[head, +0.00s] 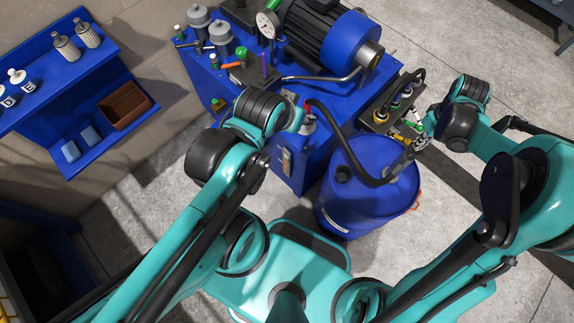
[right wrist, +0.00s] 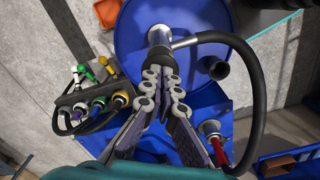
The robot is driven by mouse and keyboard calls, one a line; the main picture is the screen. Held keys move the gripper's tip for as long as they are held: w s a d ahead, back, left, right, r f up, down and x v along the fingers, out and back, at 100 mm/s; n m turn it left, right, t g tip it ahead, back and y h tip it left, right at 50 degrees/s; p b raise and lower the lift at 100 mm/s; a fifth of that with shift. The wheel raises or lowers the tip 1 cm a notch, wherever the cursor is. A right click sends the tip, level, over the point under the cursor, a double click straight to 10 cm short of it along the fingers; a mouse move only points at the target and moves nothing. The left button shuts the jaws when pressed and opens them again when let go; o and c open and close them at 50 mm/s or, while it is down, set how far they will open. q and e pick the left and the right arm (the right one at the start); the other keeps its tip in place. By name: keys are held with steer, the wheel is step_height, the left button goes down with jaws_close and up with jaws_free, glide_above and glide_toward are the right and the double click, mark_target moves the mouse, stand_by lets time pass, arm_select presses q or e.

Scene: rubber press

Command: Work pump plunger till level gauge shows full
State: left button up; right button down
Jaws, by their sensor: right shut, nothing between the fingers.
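The blue drum (head: 350,205) stands on the floor, with the pump (head: 398,167) at its lid's right side. The right wrist view shows the pump's silver tube (right wrist: 158,36), a black part at its upper end and a black hose (right wrist: 243,60). My right gripper (head: 416,145) is above the pump. In the right wrist view its fingers (right wrist: 165,82) are shut and empty, close to the black part; I cannot tell whether they touch. A narrow pale strip (head: 286,161), perhaps the level gauge, is on the blue unit's front; its level is unreadable.
The blue power unit (head: 320,150) carries a motor (head: 322,38) and a round dial (head: 267,24). A block with coloured fittings (head: 380,117) is left of my right gripper. A blue shelf (head: 75,120) is at the left.

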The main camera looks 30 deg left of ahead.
steer(key=shift+f+b, duration=1.1)
steer(key=shift+f, duration=0.5)
steer(key=shift+r+p, duration=2.45)
steer(key=shift+r, duration=1.1)
step_height(320, 180, up, 7)
steer(key=p, duration=0.4)
steer(key=shift+p, duration=0.4)
